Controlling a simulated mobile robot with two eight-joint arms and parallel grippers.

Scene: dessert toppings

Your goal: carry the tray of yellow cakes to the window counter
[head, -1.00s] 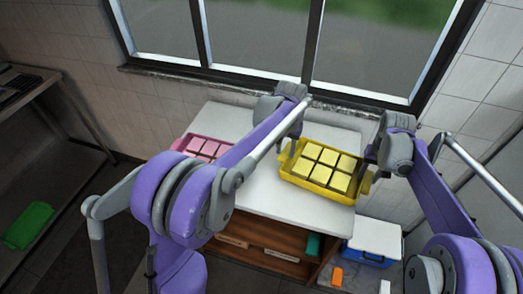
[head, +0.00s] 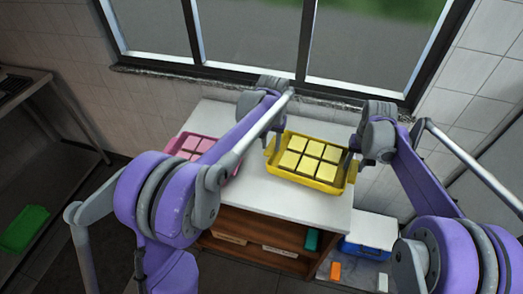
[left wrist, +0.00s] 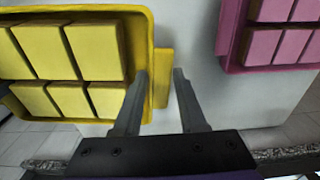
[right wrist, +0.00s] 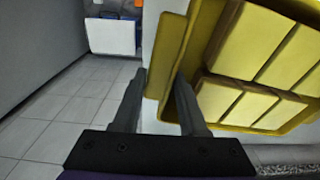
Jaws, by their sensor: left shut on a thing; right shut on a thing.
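The yellow tray (head: 318,184) holds several square yellow cakes (head: 304,160) and is over the white window counter (head: 262,192), below the window. I cannot tell whether its base touches the counter top. My left gripper (head: 270,142) is shut on the tray's left end; the left wrist view shows the handle tab (left wrist: 162,80) between its fingers. My right gripper (head: 350,163) is shut on the tray's right end; the right wrist view shows the other handle tab (right wrist: 167,60) at its fingers. The tray looks about level.
A pink tray (head: 232,170) of pink cakes stands on the counter's left side, partly hidden behind my left arm. A blue and white box (head: 368,234) is low at the counter's right. A green tray (head: 24,229) lies on the shelf at far left. Bare counter shows between both trays.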

